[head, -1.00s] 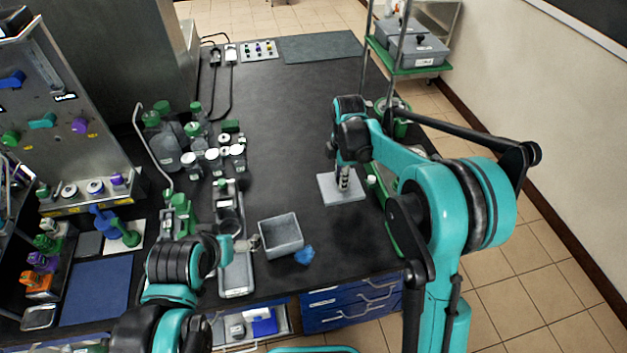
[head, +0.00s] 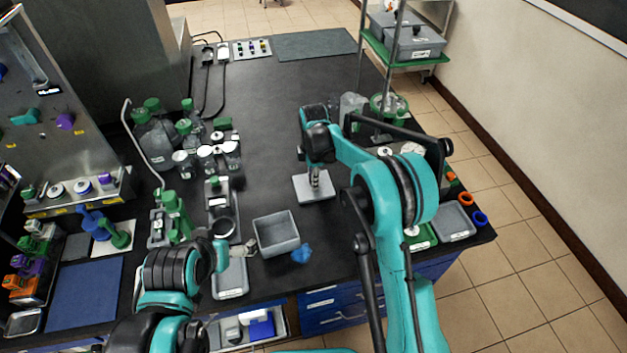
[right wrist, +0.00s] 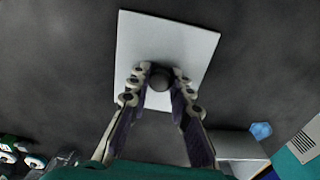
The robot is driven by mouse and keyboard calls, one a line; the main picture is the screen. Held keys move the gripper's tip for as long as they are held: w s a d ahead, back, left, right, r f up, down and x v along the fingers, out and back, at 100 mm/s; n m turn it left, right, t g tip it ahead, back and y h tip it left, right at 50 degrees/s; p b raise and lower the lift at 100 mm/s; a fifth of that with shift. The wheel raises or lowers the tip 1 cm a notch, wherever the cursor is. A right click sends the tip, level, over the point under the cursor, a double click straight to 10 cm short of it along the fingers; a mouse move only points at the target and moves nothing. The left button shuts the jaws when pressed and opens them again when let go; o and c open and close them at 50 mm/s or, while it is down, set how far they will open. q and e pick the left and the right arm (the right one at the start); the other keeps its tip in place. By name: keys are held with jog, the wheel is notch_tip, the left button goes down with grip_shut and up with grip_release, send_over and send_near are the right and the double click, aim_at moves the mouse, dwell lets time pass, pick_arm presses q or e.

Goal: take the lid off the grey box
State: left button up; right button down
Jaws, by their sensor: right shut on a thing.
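The grey box (head: 277,252) stands open near the front edge of the dark bench, its inside visible. Its flat pale-grey lid (head: 303,190) is apart from it, behind and to its right. My right gripper (head: 316,181) is shut on the lid's dark knob (right wrist: 161,78), with a finger on each side. I cannot tell how far the lid is above the bench. Part of the box (right wrist: 237,146) also shows at the lower right of the right wrist view. My left gripper (head: 246,248) is close to the box's left side; its finger opening is unclear.
A blue crumpled object (head: 301,253) lies right of the box. A grey tray (head: 230,280) is at its left. Bottles (head: 185,130) and jars crowd the left. A green tray (head: 420,238) and grey tray (head: 452,222) lie right. The bench behind the lid is clear.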

jog(key=c, duration=1.4)
grip_release()
jog(key=shift+f, duration=0.1)
jog(key=shift+o, duration=0.2)
